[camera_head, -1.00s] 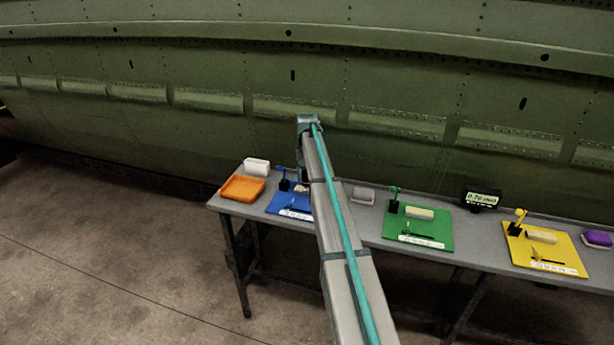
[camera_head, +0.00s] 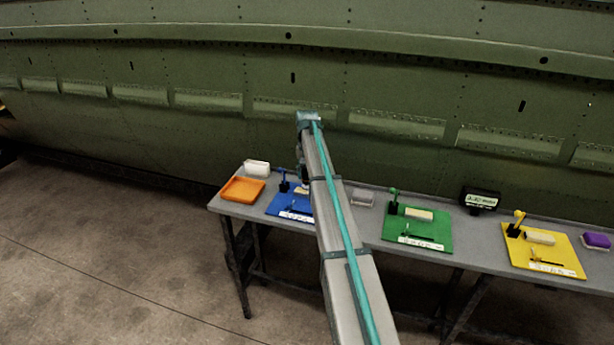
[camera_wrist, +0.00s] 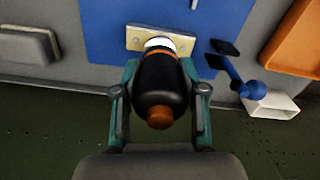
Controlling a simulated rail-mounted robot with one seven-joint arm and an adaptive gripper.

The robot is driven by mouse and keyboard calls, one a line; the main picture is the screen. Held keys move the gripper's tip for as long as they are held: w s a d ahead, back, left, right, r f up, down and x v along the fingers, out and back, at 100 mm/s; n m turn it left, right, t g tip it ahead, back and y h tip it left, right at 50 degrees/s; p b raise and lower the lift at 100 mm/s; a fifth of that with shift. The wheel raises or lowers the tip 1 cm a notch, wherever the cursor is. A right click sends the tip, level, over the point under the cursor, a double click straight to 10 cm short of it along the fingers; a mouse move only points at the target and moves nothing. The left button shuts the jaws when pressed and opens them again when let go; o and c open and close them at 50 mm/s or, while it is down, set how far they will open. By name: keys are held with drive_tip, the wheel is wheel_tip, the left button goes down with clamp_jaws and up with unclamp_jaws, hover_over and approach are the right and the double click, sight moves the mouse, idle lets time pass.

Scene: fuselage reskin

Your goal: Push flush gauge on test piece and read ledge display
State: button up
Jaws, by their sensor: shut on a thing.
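In the wrist view my gripper (camera_wrist: 160,70) is shut on the flush gauge (camera_wrist: 158,88), a black cylinder with a white collar and an orange-brown end towards the camera. The gauge's far end is over the cream test piece (camera_wrist: 133,39) on the blue mat (camera_wrist: 110,18); I cannot tell whether they touch. In the head view the blue mat (camera_head: 284,205) is partly hidden behind my arm. The black ledge display (camera_head: 481,199) stands at the back of the bench; its lit digits are too small to read surely.
A blue stand (camera_wrist: 232,72) is close beside the gauge. An orange tray (camera_head: 242,189) and white box (camera_head: 257,168) are at the bench's left end. Green (camera_head: 430,237) and yellow (camera_head: 570,262) mats carry similar sets. The green fuselage (camera_head: 400,150) rises behind the bench.

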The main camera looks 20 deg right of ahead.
drive_tip(key=shift+r+p, duration=1.05)
drive_tip(key=shift+r, duration=1.5)
